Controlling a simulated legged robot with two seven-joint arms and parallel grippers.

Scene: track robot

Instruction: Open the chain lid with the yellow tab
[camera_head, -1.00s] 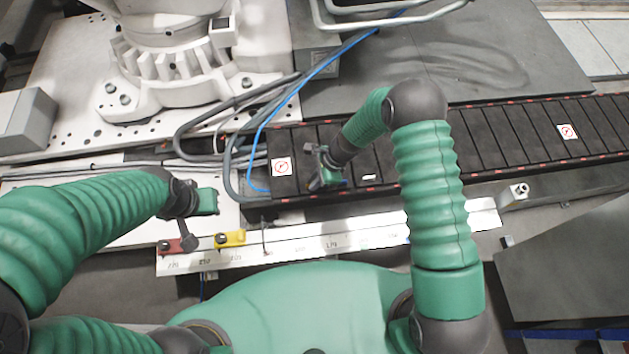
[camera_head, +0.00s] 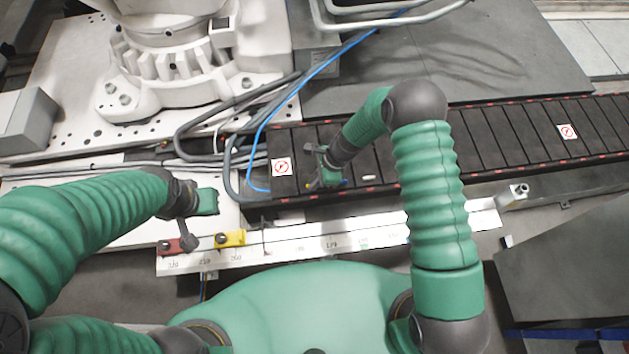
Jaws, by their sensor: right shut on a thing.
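The black cable chain (camera_head: 500,137) runs from the middle to the right edge, with dark lid segments side by side. My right gripper (camera_head: 322,180) is at the chain's near left part, shut on a chain lid, mostly hidden by the gripper. A small pale yellowish tab (camera_head: 369,177) shows on the chain just right of this gripper. My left gripper (camera_head: 196,222) hangs over the white rail at the left, away from the chain. Its fingers are too unclear to tell open from shut.
A white scale rail (camera_head: 320,242) lies in front of the chain and carries a yellow block (camera_head: 230,238) and a red block (camera_head: 172,246). Grey hoses and a blue cable (camera_head: 262,140) reach the chain's left end. A white robot base (camera_head: 170,60) stands behind.

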